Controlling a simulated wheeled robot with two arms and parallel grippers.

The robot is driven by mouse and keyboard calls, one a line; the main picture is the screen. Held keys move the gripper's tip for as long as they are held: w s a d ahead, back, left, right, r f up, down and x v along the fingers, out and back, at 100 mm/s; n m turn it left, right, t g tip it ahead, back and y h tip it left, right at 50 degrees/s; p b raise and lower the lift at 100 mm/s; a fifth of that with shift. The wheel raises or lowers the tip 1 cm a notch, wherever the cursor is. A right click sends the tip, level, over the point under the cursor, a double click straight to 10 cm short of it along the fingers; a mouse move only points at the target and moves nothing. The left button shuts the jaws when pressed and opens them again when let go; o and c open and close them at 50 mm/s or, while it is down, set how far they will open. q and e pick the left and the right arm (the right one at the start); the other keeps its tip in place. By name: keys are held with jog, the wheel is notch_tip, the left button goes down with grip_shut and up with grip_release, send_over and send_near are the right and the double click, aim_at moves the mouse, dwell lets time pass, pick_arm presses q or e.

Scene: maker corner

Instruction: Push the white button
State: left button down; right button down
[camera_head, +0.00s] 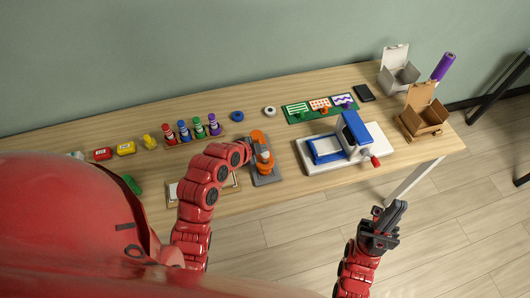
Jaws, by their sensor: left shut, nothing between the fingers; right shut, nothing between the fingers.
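A small round white button (269,111) sits on the table near its back edge, right of a round blue one (237,116). My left arm reaches over the table, and its end stops beside an orange and grey device, in front of and a little left of the white button. The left fingers cannot be made out there. My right gripper (394,214) is shut and empty, in front of the table's right part and well away from the button. Nothing covers the white button.
The orange and grey device (266,174) stands between the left arm's end and the right part of the table. A blue and white press (325,148), a green pattern board (296,118) and several coloured bottles (199,130) stand nearby. An open cardboard box (424,117) is at the right.

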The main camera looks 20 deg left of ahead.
aim_at(262, 155)
dwell(0.3)
pick_arm(q)
jog(key=shift+f+b, duration=0.4)
jog(key=shift+b, duration=0.3)
jog(key=shift+f+b, duration=0.65)
dwell(0.5)
jog(key=shift+r, duration=1)
jog(key=shift+r+p, duration=0.8)
jog(key=shift+r, duration=1.7)
